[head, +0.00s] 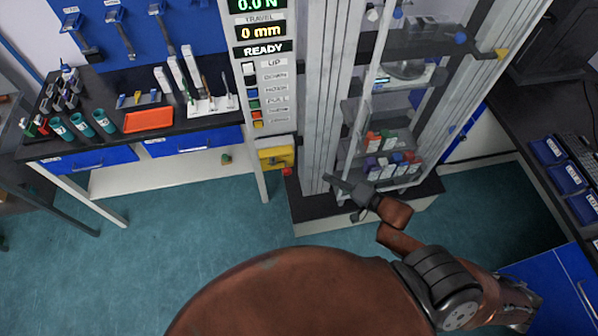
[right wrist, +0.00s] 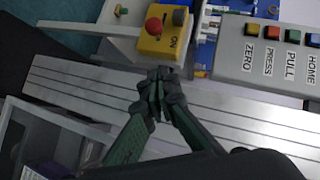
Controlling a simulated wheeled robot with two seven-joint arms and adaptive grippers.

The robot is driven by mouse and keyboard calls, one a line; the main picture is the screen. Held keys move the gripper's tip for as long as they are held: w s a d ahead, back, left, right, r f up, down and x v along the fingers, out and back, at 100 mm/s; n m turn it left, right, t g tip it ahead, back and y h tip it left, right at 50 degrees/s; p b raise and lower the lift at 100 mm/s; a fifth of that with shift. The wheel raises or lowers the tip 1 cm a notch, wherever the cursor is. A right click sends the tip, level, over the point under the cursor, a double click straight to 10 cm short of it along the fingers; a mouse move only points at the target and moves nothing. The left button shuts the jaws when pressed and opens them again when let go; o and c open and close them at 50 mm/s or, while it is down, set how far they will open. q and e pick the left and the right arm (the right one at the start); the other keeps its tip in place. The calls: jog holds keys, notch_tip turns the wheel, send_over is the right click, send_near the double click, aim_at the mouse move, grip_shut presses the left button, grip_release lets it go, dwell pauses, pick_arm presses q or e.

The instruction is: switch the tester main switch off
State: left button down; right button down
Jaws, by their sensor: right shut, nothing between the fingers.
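The yellow switch box (head: 276,155) sits low on the grey control column of the tester. In the right wrist view the yellow box (right wrist: 165,42) carries a red button (right wrist: 153,26) and a dark switch knob (right wrist: 180,16), with the word ON beside it. My right gripper (head: 332,181) is to the right of the box in the head view, in front of the tester frame. In the right wrist view my right gripper (right wrist: 158,78) is shut and empty, its tips just below the box in the picture. I cannot tell whether they touch it. My left gripper is not in view.
The control panel (head: 264,90) with several coloured buttons and a READY display is above the box. The tester's metal uprights (head: 321,95) and a rack of coloured samples (head: 390,165) stand to the right. A dark bench (head: 100,85) with tools is at left.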

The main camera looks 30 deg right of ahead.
jog(key=b, duration=0.1)
send_near(286, 168)
jog(key=w+d, duration=0.3)
jog(key=d, duration=0.1)
jog(key=a+f, duration=0.1)
jog(key=w+a+f, duration=0.1)
jog(key=w+a+f+b, duration=0.1)
jog(key=shift+a, duration=0.4)
jog(key=shift+a, duration=0.1)
jog(key=w+a+p, duration=0.1)
jog(key=a+p, duration=0.3)
jog(key=a, duration=0.2)
jog(key=shift+w, duration=0.35)
